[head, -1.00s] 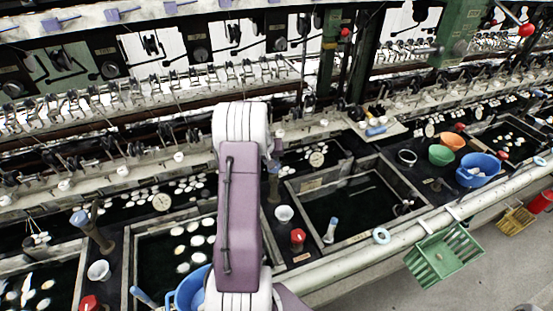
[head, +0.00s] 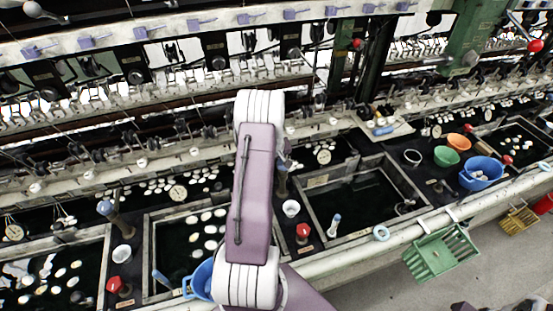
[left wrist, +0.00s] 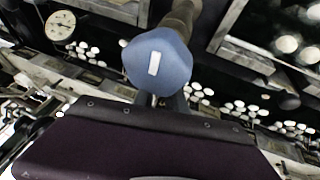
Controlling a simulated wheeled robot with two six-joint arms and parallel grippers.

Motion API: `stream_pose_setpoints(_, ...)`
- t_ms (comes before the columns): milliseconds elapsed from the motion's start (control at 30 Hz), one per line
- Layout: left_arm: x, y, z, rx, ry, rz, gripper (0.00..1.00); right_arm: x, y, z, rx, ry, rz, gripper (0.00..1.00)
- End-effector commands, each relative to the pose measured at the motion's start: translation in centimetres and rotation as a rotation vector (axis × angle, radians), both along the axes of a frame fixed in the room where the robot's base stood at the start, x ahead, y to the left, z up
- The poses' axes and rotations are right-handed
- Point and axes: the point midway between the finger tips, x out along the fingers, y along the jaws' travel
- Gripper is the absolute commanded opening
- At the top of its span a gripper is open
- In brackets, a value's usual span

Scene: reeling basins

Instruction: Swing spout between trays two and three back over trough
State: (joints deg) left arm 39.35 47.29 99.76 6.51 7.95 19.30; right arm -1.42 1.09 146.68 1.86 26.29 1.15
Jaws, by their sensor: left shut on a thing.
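The spout between trays two and three (head: 283,186) is a dark post with a blue knob, partly hidden behind my left arm in the head view. In the left wrist view its blue knob (left wrist: 158,62) with a white mark fills the middle, and its brown body (left wrist: 182,18) runs to the top edge. My left gripper (left wrist: 165,103) is shut on the spout at the knob; the fingertips are mostly hidden. The dark trough (head: 150,187) with white cocoons runs behind the trays. Tray two (head: 148,250) holds cocoons; tray three (head: 408,178) holds dark water. My right gripper is out of view.
Another blue-knobbed spout (head: 107,210) stands left of tray two. A white cup (head: 291,208), a red knob (head: 303,232) and a blue-handled brush (head: 335,225) are near tray three. A blue basin (head: 203,280) is partly behind my arm. A green basket (head: 440,253) hangs at the front rail.

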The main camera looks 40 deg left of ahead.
Motion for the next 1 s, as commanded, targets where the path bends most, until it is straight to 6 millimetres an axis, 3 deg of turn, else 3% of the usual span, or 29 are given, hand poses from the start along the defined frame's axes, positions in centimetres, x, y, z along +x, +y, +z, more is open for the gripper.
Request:
stream_pose_setpoints(133, 0.1, 0.1, 0.1, 0.004, -0.004, -0.001, 0.0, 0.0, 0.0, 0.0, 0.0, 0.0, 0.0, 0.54)
stream_pose_setpoints(167, 0.1, 0.1, 0.1, 0.004, -0.004, -0.001, 0.22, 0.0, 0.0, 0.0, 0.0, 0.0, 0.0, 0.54)
stream_pose_setpoints(200, 0.1, 0.1, 0.1, 0.004, -0.004, -0.001, 0.33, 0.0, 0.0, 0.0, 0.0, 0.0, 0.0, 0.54)
stream_pose_setpoints(233, 0.1, 0.1, 0.1, 0.004, -0.004, -0.001, 0.38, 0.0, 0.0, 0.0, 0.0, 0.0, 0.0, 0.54)
stream_pose_setpoints(600, -0.1, -0.1, 0.5, 0.002, -0.002, -0.001, 0.38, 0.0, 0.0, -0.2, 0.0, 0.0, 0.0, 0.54)
stream_pose_setpoints(1000, -2.4, -1.8, 6.7, 0.004, -0.004, -0.001, 0.38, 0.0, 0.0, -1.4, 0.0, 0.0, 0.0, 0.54)
